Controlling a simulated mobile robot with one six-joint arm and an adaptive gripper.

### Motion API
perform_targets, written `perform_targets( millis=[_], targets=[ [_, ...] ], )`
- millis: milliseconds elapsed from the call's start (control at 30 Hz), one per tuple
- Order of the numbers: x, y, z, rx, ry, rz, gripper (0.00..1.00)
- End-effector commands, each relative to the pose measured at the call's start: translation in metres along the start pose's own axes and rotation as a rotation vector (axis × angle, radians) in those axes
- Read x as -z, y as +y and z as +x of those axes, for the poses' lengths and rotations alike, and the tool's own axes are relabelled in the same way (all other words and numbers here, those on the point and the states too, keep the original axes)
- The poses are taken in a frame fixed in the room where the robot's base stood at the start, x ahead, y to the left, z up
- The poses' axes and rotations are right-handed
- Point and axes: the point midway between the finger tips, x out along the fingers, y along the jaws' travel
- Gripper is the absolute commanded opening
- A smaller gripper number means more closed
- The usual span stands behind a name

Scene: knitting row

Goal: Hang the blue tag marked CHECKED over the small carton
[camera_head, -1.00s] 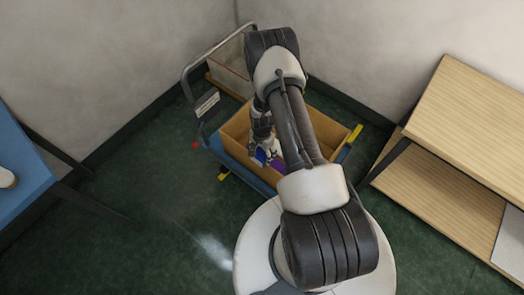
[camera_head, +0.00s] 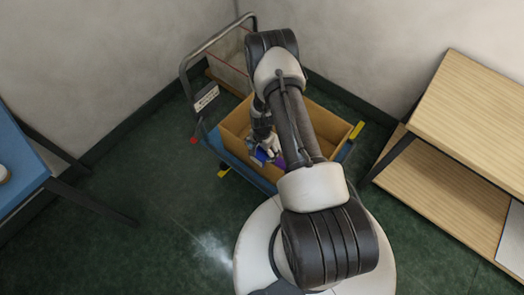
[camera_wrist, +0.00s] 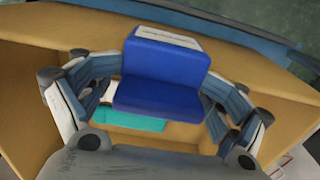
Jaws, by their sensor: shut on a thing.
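My gripper (camera_head: 263,148) reaches down into an open cardboard carton (camera_head: 236,133) on a cart. In the wrist view its fingers (camera_wrist: 160,95) are on either side of a blue piece (camera_wrist: 165,65) with a white label strip at its top edge, and they are shut on it. Any marking on it is too small to read. The blue piece also shows in the head view (camera_head: 261,156). A purple thing (camera_head: 279,161) lies beside it in the carton, partly behind my arm. A teal piece (camera_wrist: 133,121) shows below the blue one. I cannot tell whether the blue piece touches a carton wall.
The carton stands on a blue cart with a grey tube handle (camera_head: 186,82) and a small label plate (camera_head: 206,97). A wooden shelf table (camera_head: 480,110) stands at right, a blue table (camera_head: 18,172) at left. Walls close in behind; green floor is free at lower left.

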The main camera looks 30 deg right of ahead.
Motion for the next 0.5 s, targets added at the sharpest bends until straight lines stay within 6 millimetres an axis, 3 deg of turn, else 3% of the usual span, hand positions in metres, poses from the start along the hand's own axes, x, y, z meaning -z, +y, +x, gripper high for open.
perform_targets(
  millis=[267,500],
  targets=[
    [-0.0026,0.0041,0.0022,-0.008,-0.006,0.0,1.0],
    [-0.0017,0.0027,0.0008,-0.006,-0.005,0.0,1.0]
  ],
)
